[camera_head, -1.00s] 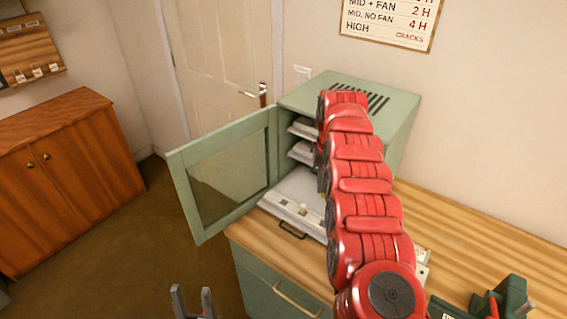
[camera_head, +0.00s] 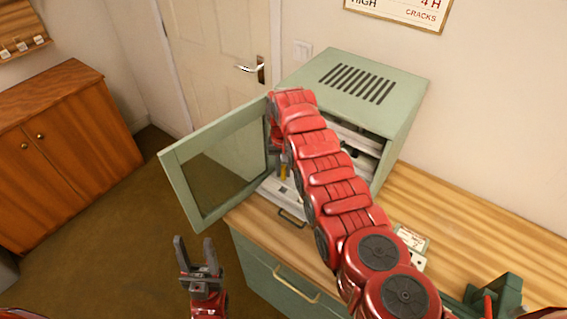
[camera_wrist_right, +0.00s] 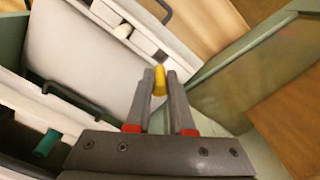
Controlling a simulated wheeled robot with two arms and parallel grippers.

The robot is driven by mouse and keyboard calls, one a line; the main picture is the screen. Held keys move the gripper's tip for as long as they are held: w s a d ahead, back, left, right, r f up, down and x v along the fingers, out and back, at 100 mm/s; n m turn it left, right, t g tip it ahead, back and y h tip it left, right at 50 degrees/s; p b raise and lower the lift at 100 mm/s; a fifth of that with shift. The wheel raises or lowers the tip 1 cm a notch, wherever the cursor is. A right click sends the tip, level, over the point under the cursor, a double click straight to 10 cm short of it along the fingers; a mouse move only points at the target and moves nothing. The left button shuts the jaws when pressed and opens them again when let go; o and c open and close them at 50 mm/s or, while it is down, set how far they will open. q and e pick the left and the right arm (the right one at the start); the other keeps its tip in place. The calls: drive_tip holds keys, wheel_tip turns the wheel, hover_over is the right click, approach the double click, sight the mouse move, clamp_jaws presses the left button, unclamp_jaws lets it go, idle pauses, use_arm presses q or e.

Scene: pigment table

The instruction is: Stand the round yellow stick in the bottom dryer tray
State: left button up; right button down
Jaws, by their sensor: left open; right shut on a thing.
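My right gripper (camera_wrist_right: 158,84) is shut on the round yellow stick (camera_wrist_right: 159,80), which shows between its fingertips in the right wrist view. In the head view the yellow stick (camera_head: 283,172) hangs below the gripper, close to the bottom dryer tray (camera_head: 290,203). I cannot tell whether it touches the tray. The pulled-out tray (camera_wrist_right: 82,55) also shows in the right wrist view, with a pale stick (camera_wrist_right: 123,31) and dark openings along its front strip. My red right arm hides much of the dryer's inside. My left gripper (camera_head: 197,250) is open and empty, low and away from the dryer.
The green dryer cabinet (camera_head: 400,110) stands on a wooden worktop (camera_head: 460,225). Its glazed door (camera_head: 178,192) is swung open to the left. Another tray holds a green stick (camera_wrist_right: 45,143). A dark green device (camera_head: 500,296) stands at the worktop's right.

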sight(283, 179)
drive_tip(key=shift+w+a+f+b, duration=0.1)
drive_tip(key=shift+f+b, duration=0.4)
drive_tip(key=shift+f, duration=0.25)
wheel_tip(283, 179, down, 2)
drive_tip(key=shift+f+b, duration=0.1)
drive_tip(key=shift+b, duration=0.75)
drive_tip(key=shift+f+b, duration=0.3)
drive_tip(key=shift+f, duration=0.1)
drive_tip(key=shift+r, duration=0.1)
drive_tip(key=shift+f, duration=0.3)
drive_tip(key=shift+f+b, duration=0.25)
drive_tip(key=shift+b, duration=0.1)
drive_tip(key=shift+f+b, duration=0.65)
drive_tip(key=shift+f, duration=0.05)
drive_tip(key=shift+f+b, duration=0.25)
drive_tip(key=shift+b, duration=0.05)
